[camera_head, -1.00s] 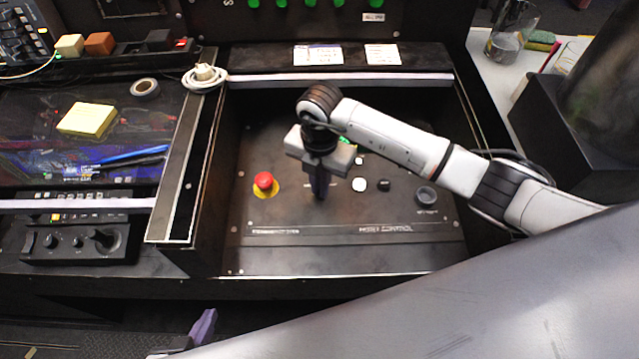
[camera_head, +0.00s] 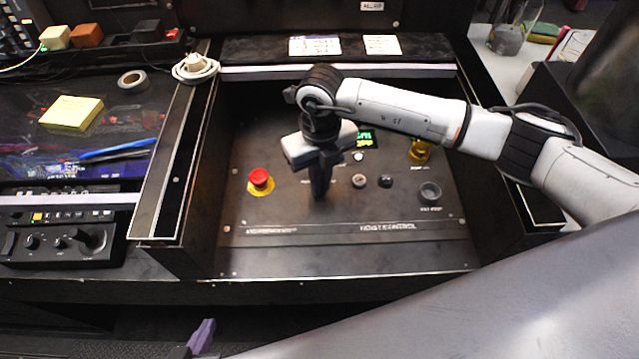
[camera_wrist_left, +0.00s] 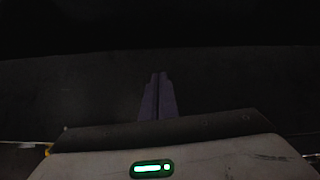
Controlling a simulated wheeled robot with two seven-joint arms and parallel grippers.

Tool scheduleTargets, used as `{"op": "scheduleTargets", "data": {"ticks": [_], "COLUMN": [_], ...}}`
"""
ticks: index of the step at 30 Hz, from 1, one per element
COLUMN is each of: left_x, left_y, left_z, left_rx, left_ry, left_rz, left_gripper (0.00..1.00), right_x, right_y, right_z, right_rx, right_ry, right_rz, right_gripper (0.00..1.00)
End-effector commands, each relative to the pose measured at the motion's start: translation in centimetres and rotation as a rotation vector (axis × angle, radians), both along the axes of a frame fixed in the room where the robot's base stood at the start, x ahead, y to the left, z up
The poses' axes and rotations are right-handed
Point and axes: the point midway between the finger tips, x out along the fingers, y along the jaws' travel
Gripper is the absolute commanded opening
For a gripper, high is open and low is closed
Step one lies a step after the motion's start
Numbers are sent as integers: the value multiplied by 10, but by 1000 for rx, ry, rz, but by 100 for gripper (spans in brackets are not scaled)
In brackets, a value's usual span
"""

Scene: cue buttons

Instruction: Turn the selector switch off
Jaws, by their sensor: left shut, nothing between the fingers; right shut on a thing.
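My right gripper (camera_head: 319,197) points down at the dark control panel (camera_head: 290,215), its dark fingers shut at the panel's surface. They hide what they hold, at the place of the selector switch, so its knob and pointing direction cannot be seen. My left gripper (camera_head: 203,336) is at the bottom edge of the head view, away from the panel. In the left wrist view its purple fingers (camera_wrist_left: 157,95) are together and empty.
On the panel are a red mushroom button (camera_head: 260,177) on a yellow base, a grey-white button (camera_head: 359,181), a black button (camera_head: 385,181), a dark round knob (camera_head: 430,191), a green display (camera_head: 365,138) and a yellow part (camera_head: 419,151). Raised walls flank the panel.

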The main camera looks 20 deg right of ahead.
Motion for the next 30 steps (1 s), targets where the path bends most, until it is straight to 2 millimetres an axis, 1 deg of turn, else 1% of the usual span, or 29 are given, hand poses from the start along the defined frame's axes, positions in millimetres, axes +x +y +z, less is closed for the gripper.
{"op": "scheduleTargets", "data": {"ticks": [1,6,13,21,30], "left_x": [1,3,3,5,6], "left_y": [-1,-7,-11,-11,-11], "left_z": [-5,-7,-11,-11,-9], "left_rx": [0,-6,-9,-8,-10], "left_ry": [-2,-10,-7,-13,-18], "left_rz": [-3,-10,-16,-17,-16], "left_gripper": [0,0,0,0,0], "right_x": [0,1,0,0,0], "right_y": [-1,-1,-2,-2,-2], "right_z": [-2,-2,-1,0,1], "right_rx": [-1,-1,-1,0,-1], "right_ry": [0,0,1,1,1], "right_rz": [41,166,286,345,354], "right_gripper": [0,0,0,0,0]}}
